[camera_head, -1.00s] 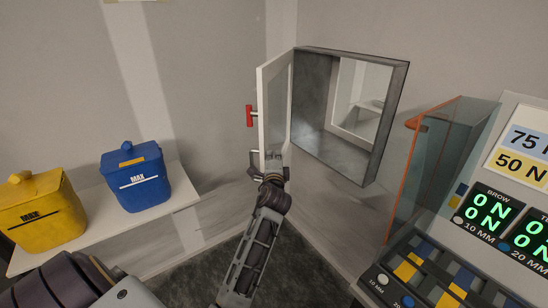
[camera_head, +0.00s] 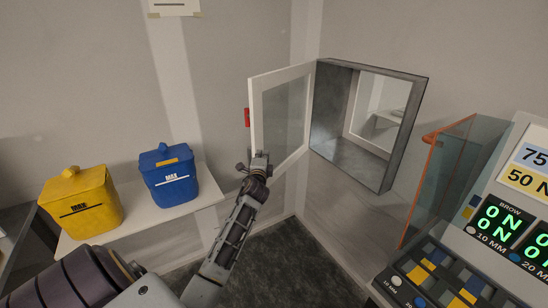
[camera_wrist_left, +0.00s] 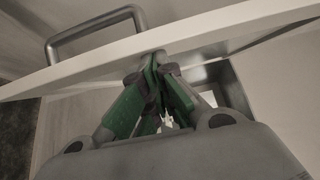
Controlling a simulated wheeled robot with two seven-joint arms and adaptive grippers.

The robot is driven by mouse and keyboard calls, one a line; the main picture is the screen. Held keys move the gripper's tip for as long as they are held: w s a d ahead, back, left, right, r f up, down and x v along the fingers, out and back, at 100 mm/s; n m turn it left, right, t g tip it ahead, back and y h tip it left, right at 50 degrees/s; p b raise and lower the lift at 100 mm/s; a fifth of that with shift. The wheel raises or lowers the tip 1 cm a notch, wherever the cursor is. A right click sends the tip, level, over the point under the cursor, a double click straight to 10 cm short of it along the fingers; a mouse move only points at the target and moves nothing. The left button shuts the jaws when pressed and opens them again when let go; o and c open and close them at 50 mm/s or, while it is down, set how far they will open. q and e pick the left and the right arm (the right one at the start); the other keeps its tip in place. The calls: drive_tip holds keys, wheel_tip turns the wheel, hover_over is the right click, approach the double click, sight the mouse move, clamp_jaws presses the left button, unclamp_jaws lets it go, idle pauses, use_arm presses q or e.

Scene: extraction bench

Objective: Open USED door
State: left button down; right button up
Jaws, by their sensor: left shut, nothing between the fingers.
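The door (camera_head: 285,112), a white frame with a glass pane, stands wide open from the left side of a grey wall hatch (camera_head: 388,135). A red part (camera_head: 247,117) shows at its free edge. No USED label is readable. My left gripper (camera_head: 260,158) is shut and empty at the door's lower free corner, on the inner side. In the left wrist view its green-padded fingers (camera_wrist_left: 155,85) meet at the white door panel (camera_wrist_left: 215,28), seemingly touching it. A metal bar handle (camera_wrist_left: 90,30) is on the panel's other side. My right gripper is not in view.
A yellow container (camera_head: 82,205) and a blue container (camera_head: 168,178) stand on a white shelf (camera_head: 208,198) at left. A glass panel with an orange edge (camera_head: 440,180) and a console with green displays (camera_head: 500,225) stand at right. The hatch interior looks empty.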

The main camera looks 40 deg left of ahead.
use_arm(q)
drive_tip(key=a+p, duration=0.1)
drive_tip(key=a, duration=1.2)
drive_tip(key=shift+s+a+p, duration=0.15)
drive_tip(key=shift+a+p, duration=0.15)
drive_tip(key=shift+p, duration=0.1)
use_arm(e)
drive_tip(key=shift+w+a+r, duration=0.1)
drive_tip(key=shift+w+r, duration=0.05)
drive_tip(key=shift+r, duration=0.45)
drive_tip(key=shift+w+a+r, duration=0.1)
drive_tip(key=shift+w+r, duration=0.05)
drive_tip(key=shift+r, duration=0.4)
use_arm(q)
drive_tip(key=shift+f, duration=0.1)
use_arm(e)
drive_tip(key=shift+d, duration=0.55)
